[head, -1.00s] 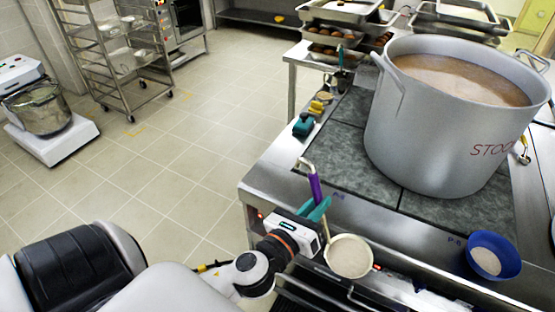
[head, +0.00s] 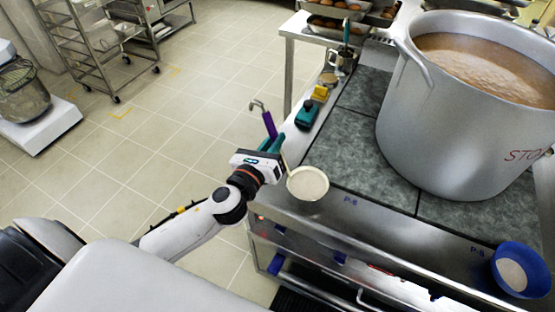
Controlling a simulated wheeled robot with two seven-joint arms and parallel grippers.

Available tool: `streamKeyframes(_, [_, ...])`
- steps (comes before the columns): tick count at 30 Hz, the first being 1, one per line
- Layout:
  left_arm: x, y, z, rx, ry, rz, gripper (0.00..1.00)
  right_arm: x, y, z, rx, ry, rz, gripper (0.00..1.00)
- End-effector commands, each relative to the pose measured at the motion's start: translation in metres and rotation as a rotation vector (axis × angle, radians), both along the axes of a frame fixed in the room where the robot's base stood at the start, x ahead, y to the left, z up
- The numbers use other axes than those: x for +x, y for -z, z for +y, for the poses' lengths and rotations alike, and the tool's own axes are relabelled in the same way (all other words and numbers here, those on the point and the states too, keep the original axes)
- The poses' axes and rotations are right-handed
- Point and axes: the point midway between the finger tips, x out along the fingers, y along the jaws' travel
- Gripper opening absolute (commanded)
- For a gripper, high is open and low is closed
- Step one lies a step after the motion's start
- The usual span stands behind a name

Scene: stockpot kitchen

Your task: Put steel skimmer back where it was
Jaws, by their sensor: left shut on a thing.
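The steel skimmer (head: 308,184) has a round pale head, a purple grip and a hooked metal end that points up and left. My left gripper (head: 276,143), with teal fingers, is shut on its handle at the purple part. The skimmer's head hangs over the front left edge of the cooktop, near a "P-8" mark. I cannot tell whether it touches the surface. The large stockpot (head: 440,110), full of brown liquid, stands on the cooktop to the right. My right gripper is not in view.
A blue bowl (head: 521,270) with pale contents sits on the front ledge at the right. A teal item (head: 307,113), a yellow item (head: 320,93) and a metal container (head: 344,60) line the cooktop's left edge. Trays of food stand behind. Grey cooktop plates (head: 345,145) left of the pot are bare.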

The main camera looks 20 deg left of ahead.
Motion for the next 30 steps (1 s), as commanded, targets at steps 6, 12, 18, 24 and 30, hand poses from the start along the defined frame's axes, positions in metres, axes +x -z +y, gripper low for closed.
streamKeyframes(6, [0.000, 0.026, 0.000, -0.002, -0.001, 0.000, 0.00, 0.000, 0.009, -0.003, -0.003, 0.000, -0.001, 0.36])
streamKeyframes(12, [0.000, 0.045, 0.000, -0.001, -0.002, -0.002, 0.00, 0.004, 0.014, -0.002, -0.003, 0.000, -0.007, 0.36])
streamKeyframes(18, [0.000, 0.044, 0.000, 0.000, 0.000, -0.002, 0.00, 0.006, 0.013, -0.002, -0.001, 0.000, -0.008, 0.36])
streamKeyframes(24, [0.000, 0.047, 0.000, 0.001, -0.001, -0.002, 0.22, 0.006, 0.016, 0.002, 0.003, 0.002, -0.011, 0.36])
streamKeyframes(30, [0.000, 0.047, 0.000, 0.000, 0.000, -0.001, 0.37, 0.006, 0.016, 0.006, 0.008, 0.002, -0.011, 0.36])
